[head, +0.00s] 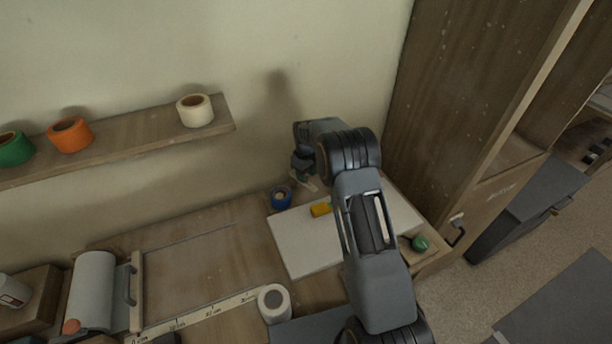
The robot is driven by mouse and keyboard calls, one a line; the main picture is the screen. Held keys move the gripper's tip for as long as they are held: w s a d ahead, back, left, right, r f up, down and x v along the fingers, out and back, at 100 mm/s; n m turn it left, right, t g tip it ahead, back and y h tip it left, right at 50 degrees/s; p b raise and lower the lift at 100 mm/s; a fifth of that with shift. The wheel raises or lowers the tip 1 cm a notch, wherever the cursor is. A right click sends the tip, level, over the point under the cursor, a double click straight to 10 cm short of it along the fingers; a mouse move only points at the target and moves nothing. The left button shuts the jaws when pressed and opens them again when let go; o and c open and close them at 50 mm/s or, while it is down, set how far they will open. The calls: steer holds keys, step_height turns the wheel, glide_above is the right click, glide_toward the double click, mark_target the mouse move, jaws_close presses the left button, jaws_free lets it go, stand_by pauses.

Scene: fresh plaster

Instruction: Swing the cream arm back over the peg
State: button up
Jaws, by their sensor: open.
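My gripper (303,172) is open near the wall, above the back edge of the bench, at the end of my dark grey arm. A small cream piece (309,184) shows just under the fingers; I cannot tell whether it is the cream arm or whether the fingers touch it. A blue ring-shaped roll (281,198) stands just left of and below the gripper. I cannot make out a peg; my arm hides part of this area.
A white board (297,245) with a yellow block (320,210) lies under my arm. A white roll (274,303) stands in front. A shelf (150,135) with several tape rolls runs along the wall. A tall wooden cabinet (470,110) stands right. The bench's left-middle is clear.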

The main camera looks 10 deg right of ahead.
steer(key=shift+f, duration=1.05)
jaws_close()
